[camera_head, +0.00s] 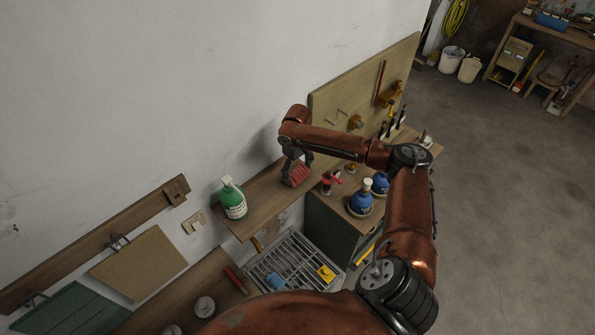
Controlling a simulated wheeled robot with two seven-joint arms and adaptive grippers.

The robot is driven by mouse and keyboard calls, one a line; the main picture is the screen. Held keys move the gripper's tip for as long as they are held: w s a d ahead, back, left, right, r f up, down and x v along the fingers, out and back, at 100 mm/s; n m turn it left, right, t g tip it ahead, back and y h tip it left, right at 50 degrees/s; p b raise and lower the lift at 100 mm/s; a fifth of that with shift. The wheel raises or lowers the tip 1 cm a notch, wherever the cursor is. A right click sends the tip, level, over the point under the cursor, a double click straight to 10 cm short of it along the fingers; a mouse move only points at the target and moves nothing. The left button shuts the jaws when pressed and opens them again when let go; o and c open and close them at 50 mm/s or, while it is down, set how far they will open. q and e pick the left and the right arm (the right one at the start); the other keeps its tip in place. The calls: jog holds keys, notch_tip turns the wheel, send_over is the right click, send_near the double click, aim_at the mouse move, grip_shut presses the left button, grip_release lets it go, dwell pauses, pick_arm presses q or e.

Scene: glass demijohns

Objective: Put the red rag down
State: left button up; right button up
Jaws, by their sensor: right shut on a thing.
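The red rag (298,177) is a small crumpled red bundle at the right end of the wooden shelf (262,205), near the wall. My right gripper (293,164) comes down on it from above and is shut on it. The arm and wrist hide part of the gripper. I cannot tell whether the rag touches the shelf or hangs just above it. My left gripper is not in view.
A metal rack (306,250) lies below. The shelf between demijohn and rag is clear.

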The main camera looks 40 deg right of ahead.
aim_at(297, 173)
jog(key=shift+f, duration=0.1)
jog(key=o, duration=1)
jog(key=shift+r, duration=0.35)
notch_tip(297, 173, up, 12)
jog(key=shift+f+b, duration=0.2)
jog(key=shift+b, duration=1)
